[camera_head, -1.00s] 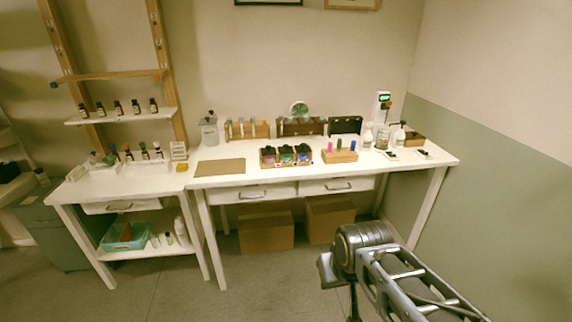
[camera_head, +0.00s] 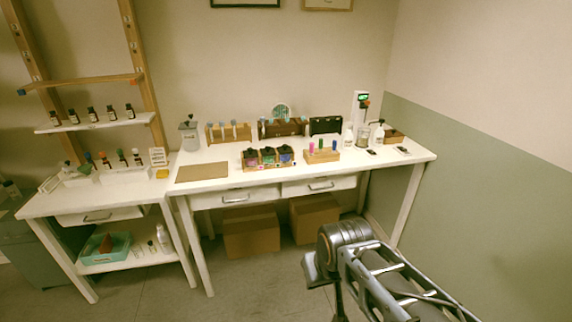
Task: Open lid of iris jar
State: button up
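A lidded grey jar (camera_head: 189,134) with a dark knob on top stands at the back left of the main white table; its label is too small to read. Three small dark-lidded jars with purple, green and blue contents sit in a wooden tray (camera_head: 244,167) near the table's middle. I cannot tell which of these is the iris jar. My arm shows at the lower right, in front of the table and well apart from the jars. My gripper's fingers are not clearly seen.
A brown mat (camera_head: 202,172) lies on the table's left part. A wooden block (camera_head: 322,156) holds coloured vials. Bottles stand at the back right. A lower white side table (camera_head: 100,192) and a shelf of small bottles (camera_head: 96,122) are at left. Open floor lies in front.

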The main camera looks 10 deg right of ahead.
aim_at(285, 148)
jog(key=z, duration=0.35)
jog(key=i, duration=1.65)
jog(key=u, duration=0.75)
